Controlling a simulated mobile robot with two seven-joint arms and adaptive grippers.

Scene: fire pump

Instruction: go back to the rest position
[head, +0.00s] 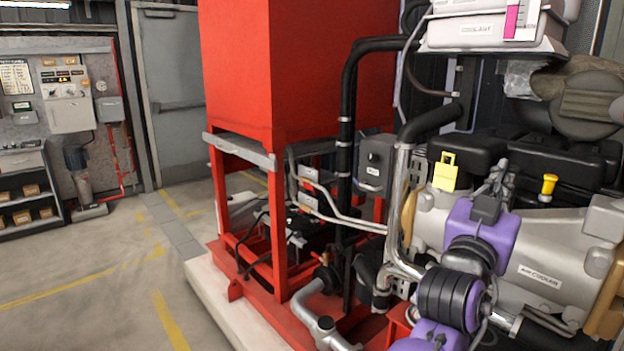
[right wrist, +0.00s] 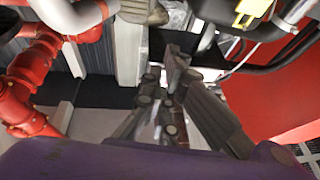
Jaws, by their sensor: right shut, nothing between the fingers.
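My right gripper (head: 498,172) is in front of the engine at the right of the head view, above my purple and black arm links. It is small there and partly hidden by my own wrist. In the right wrist view its grey fingers (right wrist: 172,72) are together with nothing between them. My left gripper is in neither view.
The engine (head: 545,240) with pipes is close around my right arm. A yellow tag (head: 445,171) and a yellow handle (head: 549,184) flank the gripper. A red tank (head: 300,65) stands left of it. Red pipes (right wrist: 30,85) show in the wrist view. Floor at left is open.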

